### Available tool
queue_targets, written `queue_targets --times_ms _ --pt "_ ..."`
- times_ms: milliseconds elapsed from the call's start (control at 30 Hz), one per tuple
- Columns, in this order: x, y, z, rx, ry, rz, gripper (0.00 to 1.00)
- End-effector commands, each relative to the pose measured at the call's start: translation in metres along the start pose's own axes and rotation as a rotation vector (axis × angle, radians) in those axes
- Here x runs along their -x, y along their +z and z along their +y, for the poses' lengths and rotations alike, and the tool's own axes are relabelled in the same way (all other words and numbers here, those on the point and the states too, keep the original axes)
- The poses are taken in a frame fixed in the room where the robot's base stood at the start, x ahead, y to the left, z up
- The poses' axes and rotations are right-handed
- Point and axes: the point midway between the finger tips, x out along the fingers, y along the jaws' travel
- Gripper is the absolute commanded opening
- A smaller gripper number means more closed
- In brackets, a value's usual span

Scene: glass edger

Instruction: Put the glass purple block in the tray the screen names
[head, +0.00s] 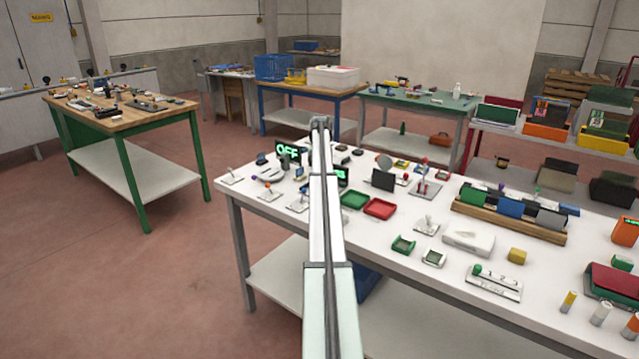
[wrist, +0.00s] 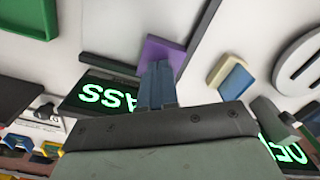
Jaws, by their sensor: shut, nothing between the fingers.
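The purple block (wrist: 164,54) lies on the white table just past my gripper's fingertips in the wrist view. My gripper (wrist: 157,66) is shut and empty; its fingers overlap the block's near edge in the picture, and I cannot tell whether they touch it. A dark screen (wrist: 93,95) left of the fingers shows upside-down green letters that seem to read PASS, partly hidden. A green tray (head: 354,199) and a red tray (head: 379,208) sit side by side in the head view. The green tray also shows in the wrist view (wrist: 28,22). My arm hides the gripper and block in the head view.
Another screen (head: 288,150) reads OFF. A beige and blue piece (wrist: 231,77) lies right of the block, with a round grey disc (wrist: 302,62) beyond. A thin dark strip (wrist: 201,38) runs close beside the block. Lever switches (head: 269,192) stand at the table's left.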

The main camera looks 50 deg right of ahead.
Motion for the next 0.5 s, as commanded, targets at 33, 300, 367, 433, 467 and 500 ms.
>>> queue_targets --times_ms 33,300,367,433,467,500 --pt "-0.0007 0.0000 0.0000 0.000 0.000 0.000 0.00" --pt "-0.0040 0.0000 0.0000 0.000 0.000 0.000 0.00" --pt "-0.0048 0.0000 0.0000 0.000 0.000 0.000 0.00" --pt "-0.0057 0.0000 0.0000 0.000 0.000 0.000 0.00" --pt "-0.0060 0.0000 0.0000 0.000 0.000 0.000 0.00" --pt "-0.0065 0.0001 0.0000 0.000 0.000 0.000 0.00"
